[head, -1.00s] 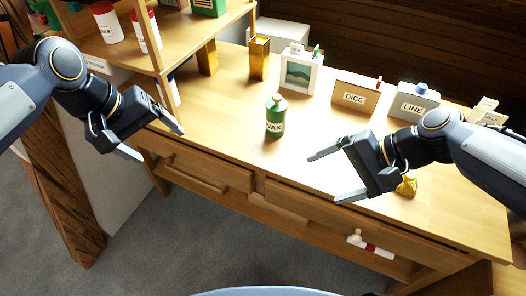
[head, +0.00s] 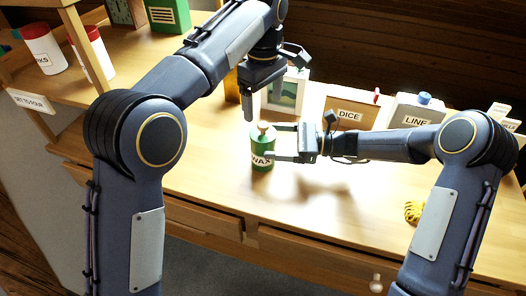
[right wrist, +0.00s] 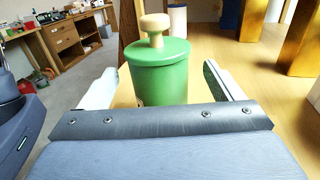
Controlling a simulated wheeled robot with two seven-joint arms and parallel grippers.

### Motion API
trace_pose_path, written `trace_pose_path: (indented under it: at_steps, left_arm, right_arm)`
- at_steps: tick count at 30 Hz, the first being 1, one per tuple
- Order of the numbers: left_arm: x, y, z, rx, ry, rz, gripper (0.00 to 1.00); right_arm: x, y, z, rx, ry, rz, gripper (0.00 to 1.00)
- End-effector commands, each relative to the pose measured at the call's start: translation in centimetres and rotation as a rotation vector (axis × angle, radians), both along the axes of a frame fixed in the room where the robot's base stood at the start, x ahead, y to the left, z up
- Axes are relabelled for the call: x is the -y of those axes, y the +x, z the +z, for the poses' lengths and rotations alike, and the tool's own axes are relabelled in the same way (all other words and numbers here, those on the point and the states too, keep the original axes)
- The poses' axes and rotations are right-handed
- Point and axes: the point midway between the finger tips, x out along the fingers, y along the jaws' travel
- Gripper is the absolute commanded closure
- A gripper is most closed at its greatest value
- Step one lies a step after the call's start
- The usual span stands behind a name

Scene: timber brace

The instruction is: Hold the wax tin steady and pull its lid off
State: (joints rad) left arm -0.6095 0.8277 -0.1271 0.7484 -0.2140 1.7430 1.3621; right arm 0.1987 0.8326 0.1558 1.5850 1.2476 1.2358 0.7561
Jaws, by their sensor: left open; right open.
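The green wax tin (head: 261,160) stands upright on the table, with a white label and a green lid with a pale wooden knob (head: 263,127). It also shows in the right wrist view (right wrist: 158,80), lid on, between the spread fingers. My right gripper (head: 280,142) is open, level with the tin's upper part, one finger on each side; contact cannot be told. My left gripper (head: 264,105) is open and empty, pointing down above and slightly behind the knob. One of its fingers is hard to make out.
A yellow item (head: 413,211) lies at right. Shelves with red-lidded jars (head: 42,48) are at left. The table in front of the tin is clear.

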Motion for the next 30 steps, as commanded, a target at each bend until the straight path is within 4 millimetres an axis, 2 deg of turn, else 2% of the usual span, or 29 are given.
trace_pose_path:
  at_steps: [3,7,18,30]
  left_arm:
    - [0.0,0.0,0.0,0.0,-0.001,-0.001,0.18]
    - [0.0,0.0,0.0,0.0,-0.001,-0.001,0.18]
    - [0.0,0.0,0.0,0.0,-0.001,-0.001,0.18]
    - [0.0,0.0,0.0,0.0,-0.001,-0.001,0.18]
  right_arm:
    - [-1.8,0.1,0.0,0.0,-0.001,0.003,0.14]
    - [-3.0,0.2,-0.1,0.002,-0.002,0.002,0.14]
    - [-3.5,0.3,0.0,0.002,-0.002,0.0,0.14]
    - [-3.5,0.2,0.0,0.002,-0.003,0.0,0.66]
